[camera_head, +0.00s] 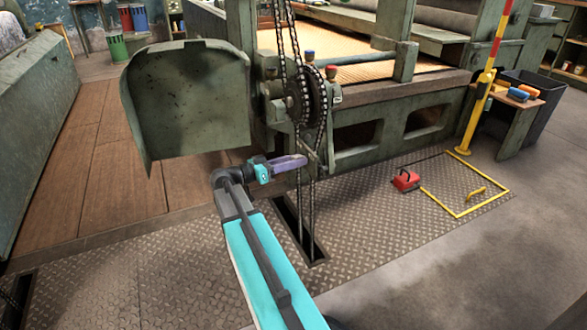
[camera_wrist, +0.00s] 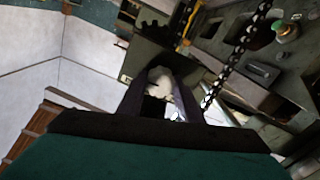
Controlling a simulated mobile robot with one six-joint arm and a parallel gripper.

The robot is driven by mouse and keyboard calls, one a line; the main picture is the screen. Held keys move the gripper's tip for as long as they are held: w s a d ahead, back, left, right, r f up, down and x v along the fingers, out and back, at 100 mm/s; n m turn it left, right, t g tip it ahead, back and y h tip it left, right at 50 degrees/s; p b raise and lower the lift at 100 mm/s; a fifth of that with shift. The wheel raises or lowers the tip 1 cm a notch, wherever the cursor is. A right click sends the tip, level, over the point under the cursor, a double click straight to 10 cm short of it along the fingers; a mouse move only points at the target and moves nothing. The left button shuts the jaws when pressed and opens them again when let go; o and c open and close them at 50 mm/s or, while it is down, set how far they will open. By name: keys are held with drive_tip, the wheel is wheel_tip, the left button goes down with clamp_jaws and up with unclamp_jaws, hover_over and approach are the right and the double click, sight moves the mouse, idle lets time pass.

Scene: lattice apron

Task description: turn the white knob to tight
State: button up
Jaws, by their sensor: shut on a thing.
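The white knob (camera_wrist: 160,78) shows in the wrist view between the two dark fingers of my gripper (camera_wrist: 162,100). The fingers are shut on it, and they hide its sides. Which way its mark points, if it has one, I cannot tell. In the head view my gripper (camera_head: 290,163) reaches to the right, beside the hanging chains at the corner of the green machine (camera_head: 357,140). The knob cannot be made out there.
A chain (camera_head: 311,195) runs down from a sprocket into a floor slot (camera_head: 300,230), close to my gripper. A curved green guard (camera_head: 190,100) stands at left. A red box (camera_head: 406,180) and a yellow floor frame (camera_head: 466,212) lie at right. The front plate floor is mostly clear.

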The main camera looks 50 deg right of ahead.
drive_tip(key=shift+w+m+b, duration=0.1)
drive_tip(key=shift+m+b, duration=0.35)
drive_tip(key=shift+m, duration=0.05)
drive_tip(key=shift+r, duration=0.1)
drive_tip(key=o, duration=1)
drive_tip(key=shift+o, duration=0.2)
drive_tip(key=p+v, duration=0.5)
drive_tip(key=v, duration=0.8)
drive_tip(key=shift+a, duration=0.35)
